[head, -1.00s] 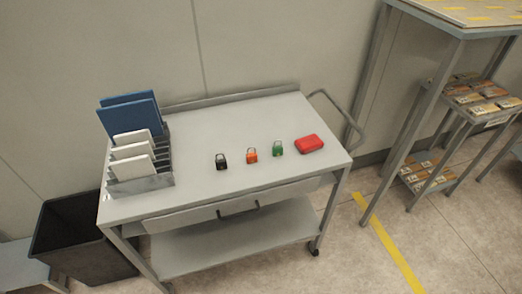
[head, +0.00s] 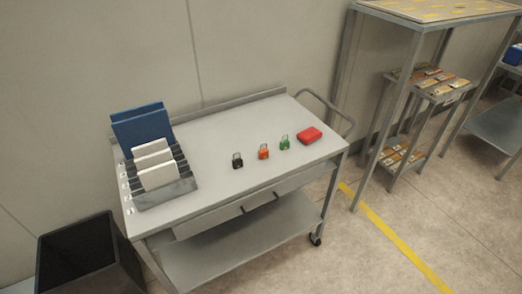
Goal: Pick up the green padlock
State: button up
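The green padlock (head: 285,143) stands on the grey cart top (head: 218,124), toward its right half. An orange padlock (head: 263,152) is just left of it, and a black padlock (head: 237,160) is farther left. A red case (head: 310,135) lies just right of the green padlock. The padlocks stand apart from each other with shackles up. My gripper does not show in the head view.
A grey rack (head: 178,192) with blue and white panels stands on the cart's left end. A dark bin (head: 75,255) is at lower left. A tall metal table (head: 420,22) and a low shelf (head: 432,86) are at right. Floor right of the cart is clear.

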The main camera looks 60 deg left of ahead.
aim_at(284, 145)
jog(key=u, duration=0.05)
jog(key=k, duration=1.3)
jog(key=u, duration=2.1)
jog(key=i, duration=0.9)
